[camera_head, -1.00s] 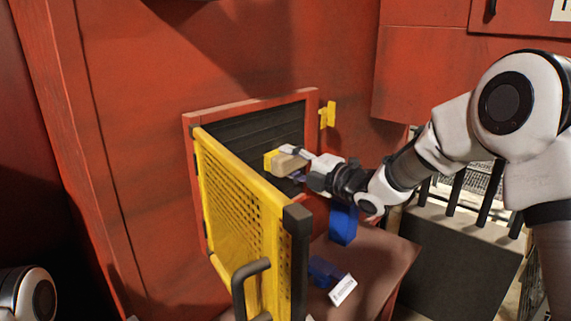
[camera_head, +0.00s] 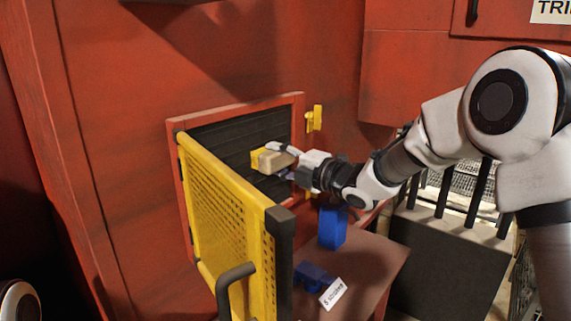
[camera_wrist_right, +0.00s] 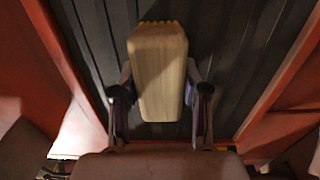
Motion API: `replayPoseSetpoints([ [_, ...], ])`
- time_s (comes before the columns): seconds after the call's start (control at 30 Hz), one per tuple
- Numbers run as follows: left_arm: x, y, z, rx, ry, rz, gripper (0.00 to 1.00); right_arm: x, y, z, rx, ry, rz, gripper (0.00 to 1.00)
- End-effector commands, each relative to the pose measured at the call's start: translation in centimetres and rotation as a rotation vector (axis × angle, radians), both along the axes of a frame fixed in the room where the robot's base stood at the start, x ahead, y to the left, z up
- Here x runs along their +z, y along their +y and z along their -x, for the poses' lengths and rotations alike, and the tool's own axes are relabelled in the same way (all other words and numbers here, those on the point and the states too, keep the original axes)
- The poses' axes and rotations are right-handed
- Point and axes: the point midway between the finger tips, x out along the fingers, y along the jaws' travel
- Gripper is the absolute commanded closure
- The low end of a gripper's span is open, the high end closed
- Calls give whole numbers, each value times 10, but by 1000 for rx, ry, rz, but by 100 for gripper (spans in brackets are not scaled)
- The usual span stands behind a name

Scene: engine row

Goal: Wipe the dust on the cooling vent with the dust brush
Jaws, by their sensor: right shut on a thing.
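The cooling vent (camera_head: 225,136) is a dark slatted panel in a red frame on the red wall; its slats also fill the back of the right wrist view (camera_wrist_right: 235,70). My right gripper (camera_head: 284,158) is shut on the dust brush (camera_head: 272,162), which has a pale wooden block and yellow bristles. In the right wrist view the brush (camera_wrist_right: 158,75) sits between the two fingers, bristles toward the slats. I cannot tell whether the bristles touch the vent. No separate dust is clear on the slats. My left gripper is out of view.
A yellow perforated door (camera_head: 225,215) with a black handle (camera_head: 230,285) stands open in front of the vent's left side. A yellow latch (camera_head: 314,118) is on the frame's right. A brown table (camera_head: 370,262) below holds a blue block (camera_head: 332,228), a blue item (camera_head: 312,276) and a white label (camera_head: 333,293).

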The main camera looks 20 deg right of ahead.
Motion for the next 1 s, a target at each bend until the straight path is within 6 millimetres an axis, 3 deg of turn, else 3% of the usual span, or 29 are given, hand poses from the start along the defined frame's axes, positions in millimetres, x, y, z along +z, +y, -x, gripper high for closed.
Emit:
replayPoseSetpoints([
  [1.0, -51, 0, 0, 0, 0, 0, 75, -2, 65, 47, 3, -2, 3, 83],
])
